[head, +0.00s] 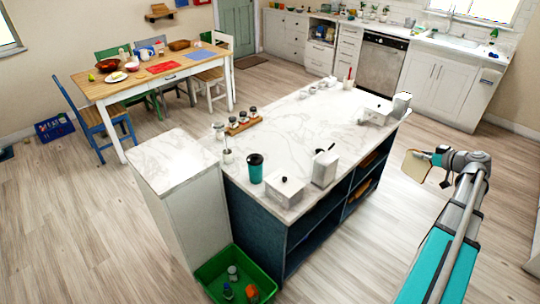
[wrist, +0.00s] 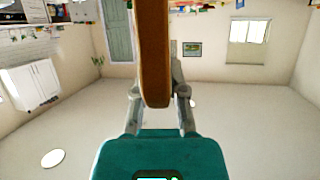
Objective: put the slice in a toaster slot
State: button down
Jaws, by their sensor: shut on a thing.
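The slice of bread (head: 416,166) is pale with a brown crust, held in the air to the right of the kitchen island. My gripper (head: 437,157) is shut on the slice's edge. In the wrist view the slice (wrist: 153,55) shows edge-on as an upright brown strip between the fingers of my gripper (wrist: 158,92). No toaster slot can be made out. Small white boxy items stand on the island: a box with a knob (head: 285,188), a taller box (head: 325,168) with a dark knob, and a box at the far right end (head: 374,112). I cannot tell whether any is a toaster.
The island's marble top (head: 300,130) is clear in its middle. A teal cup (head: 255,170) and a rack of jars (head: 240,124) stand on it. A green bin (head: 213,273) sits on the floor in front. Open floor lies between the island and my arm.

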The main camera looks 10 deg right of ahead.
jog(key=w+a+f+n+y+b, duration=0.1)
jog(key=w+a+f+b, duration=0.2)
jog(key=w+a, duration=0.7)
jog(key=w+a+f+g+b, duration=0.1)
jog(key=w+a+f+b, duration=0.2)
jog(key=w+a, duration=0.7)
jog(key=w+a+f+n+y+b, duration=0.1)
jog(key=w+a+f+b, duration=0.2)
jog(key=w+a, duration=0.7)
jog(key=a+f, duration=0.1)
jog(key=a, duration=1)
jog(key=shift+a+n+g+y+b, duration=0.25)
jog(key=shift+n+g+y+b, duration=0.05)
jog(key=shift+b, duration=0.05)
jog(key=shift+w, duration=0.1)
jog(key=w+a+f+b, duration=0.2)
jog(key=w+f+b, duration=0.7)
jog(key=w, duration=0.3)
jog(key=shift+w+a, duration=0.25)
jog(key=shift+w, duration=0.1)
